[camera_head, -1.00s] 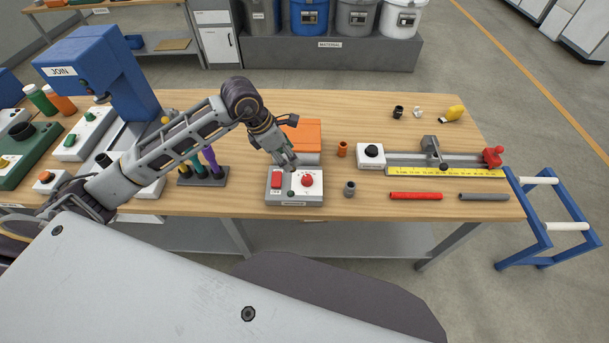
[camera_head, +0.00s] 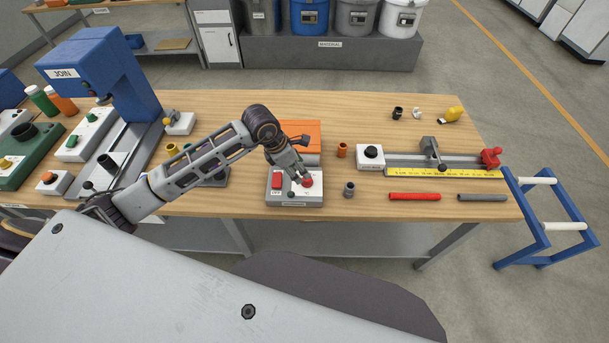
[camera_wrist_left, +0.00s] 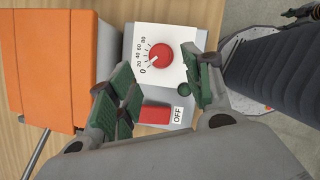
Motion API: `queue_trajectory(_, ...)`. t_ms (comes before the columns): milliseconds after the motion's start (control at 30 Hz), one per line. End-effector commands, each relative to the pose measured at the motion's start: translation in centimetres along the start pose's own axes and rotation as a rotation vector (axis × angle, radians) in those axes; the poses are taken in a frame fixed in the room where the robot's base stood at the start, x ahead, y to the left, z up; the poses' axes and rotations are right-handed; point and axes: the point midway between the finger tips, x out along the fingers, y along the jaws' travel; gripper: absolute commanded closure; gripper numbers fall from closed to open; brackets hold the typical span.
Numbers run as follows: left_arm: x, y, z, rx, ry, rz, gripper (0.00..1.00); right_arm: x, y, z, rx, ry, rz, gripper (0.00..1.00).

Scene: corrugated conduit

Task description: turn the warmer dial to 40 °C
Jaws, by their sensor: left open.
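The warmer control box (camera_head: 295,202) sits at the front of the workbench, with a white scale plate and a red dial (camera_head: 308,183). In the left wrist view the dial (camera_wrist_left: 161,56) is round, beside numbers from 0 to 80; its pale mark seems to point near 0. A red rocker switch (camera_head: 277,181) labelled OFF is on the same box (camera_wrist_left: 155,114). My left gripper (camera_head: 302,178) is over the box, close to the dial. Its green-padded fingers (camera_wrist_left: 160,82) are apart with nothing between them; the dial lies just beyond the tips. Contact cannot be told. My right gripper is not in view.
An orange block (camera_head: 300,135) stands right behind the box. An orange fitting (camera_head: 342,149) and a grey fitting (camera_head: 349,189) stand to the right, near the measuring rail (camera_head: 440,172). A red tube (camera_head: 415,196) lies at the front. A tool holder (camera_head: 215,180) is partly behind my arm.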

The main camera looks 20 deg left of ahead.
Motion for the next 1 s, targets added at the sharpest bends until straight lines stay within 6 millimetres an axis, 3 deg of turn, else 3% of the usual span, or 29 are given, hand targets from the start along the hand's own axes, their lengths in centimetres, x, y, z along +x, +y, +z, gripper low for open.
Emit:
queue_trajectory(500,5.6,-0.1,0.0,-0.001,0.000,-0.002,0.50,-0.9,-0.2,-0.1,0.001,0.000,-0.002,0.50)
queue_trajectory(967,6.3,0.0,0.0,0.001,0.000,0.000,0.50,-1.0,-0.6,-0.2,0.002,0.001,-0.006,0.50)
queue_trajectory(1000,6.3,0.0,0.0,0.001,0.000,0.000,0.55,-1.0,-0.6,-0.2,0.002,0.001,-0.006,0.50)
